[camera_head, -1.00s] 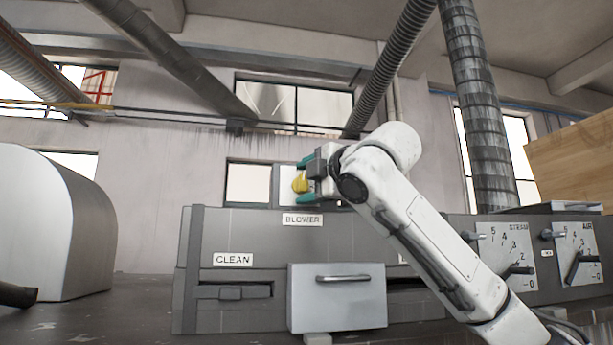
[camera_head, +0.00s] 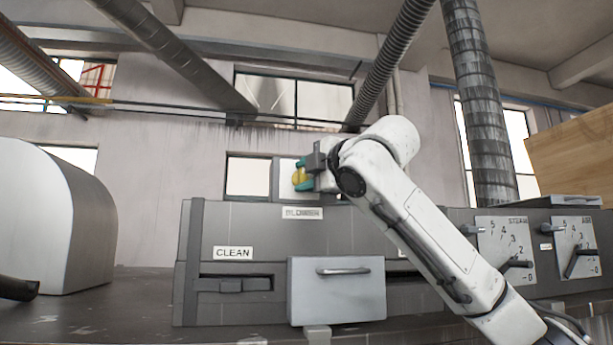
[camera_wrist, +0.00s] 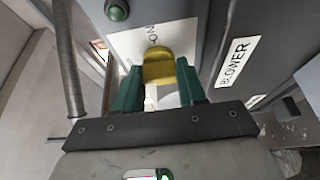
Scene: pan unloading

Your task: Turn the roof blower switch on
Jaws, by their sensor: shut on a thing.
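The blower switch has a yellow knob (camera_head: 299,177) on a light panel (camera_head: 287,180) above the grey machine. My gripper (camera_head: 302,176) has its teal fingers closed on the knob. In the wrist view the yellow knob (camera_wrist: 159,68) sits between the two teal fingers (camera_wrist: 160,92), below the letters "ON" on the white plate (camera_wrist: 150,42).
The grey machine (camera_head: 240,235) carries a "CLEAN" label and a drawer-like front with a handle (camera_head: 337,290). Two dials with levers (camera_head: 505,250) are at the right. A white rounded housing (camera_head: 35,215) stands at the left.

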